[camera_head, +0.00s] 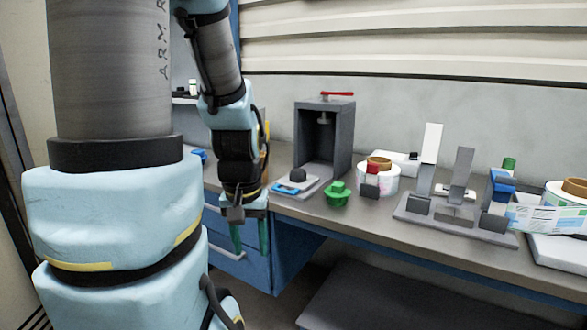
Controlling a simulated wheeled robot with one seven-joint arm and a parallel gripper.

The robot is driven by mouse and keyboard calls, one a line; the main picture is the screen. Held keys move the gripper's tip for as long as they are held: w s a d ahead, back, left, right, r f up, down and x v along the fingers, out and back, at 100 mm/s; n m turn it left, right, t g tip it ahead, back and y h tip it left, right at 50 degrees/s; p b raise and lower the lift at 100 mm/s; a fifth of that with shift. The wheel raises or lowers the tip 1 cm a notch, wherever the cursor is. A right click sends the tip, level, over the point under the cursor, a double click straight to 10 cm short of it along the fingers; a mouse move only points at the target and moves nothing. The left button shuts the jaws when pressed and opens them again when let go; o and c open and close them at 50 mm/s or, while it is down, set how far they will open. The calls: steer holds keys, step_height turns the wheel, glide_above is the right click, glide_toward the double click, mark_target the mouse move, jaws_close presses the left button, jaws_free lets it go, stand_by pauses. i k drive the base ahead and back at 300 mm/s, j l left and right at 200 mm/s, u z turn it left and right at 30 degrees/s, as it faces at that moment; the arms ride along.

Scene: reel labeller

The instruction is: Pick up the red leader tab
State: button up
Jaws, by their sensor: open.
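A small red piece (372,167), which looks like the red leader tab, shows at the front of the white label reel (388,180) on the bench. A dark grey block (370,188) is just below it; I cannot tell how they join. My gripper (250,239) has green fingers, points down and is open and empty. It is in front of the bench's edge at the left, well left of the red piece and apart from it.
A dark press-like frame (325,140) with a red lever (337,94) stands behind a green knobbed piece (338,195). A grey fixture with upright plates (455,215) and a second reel (566,196) stand at right. Blue drawers (238,262) are below the bench (385,222).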

mark_target(372, 169)
steer(key=k+l+u, duration=0.1)
steer(key=l+u, duration=0.2)
steer(key=u, duration=0.15)
steer(key=k+l+u, duration=0.2)
steer(key=u, duration=0.25)
steer(key=k+l+u, duration=0.15)
steer(key=u, duration=0.35)
steer(key=k+l, duration=0.2)
steer(key=k, duration=0.15)
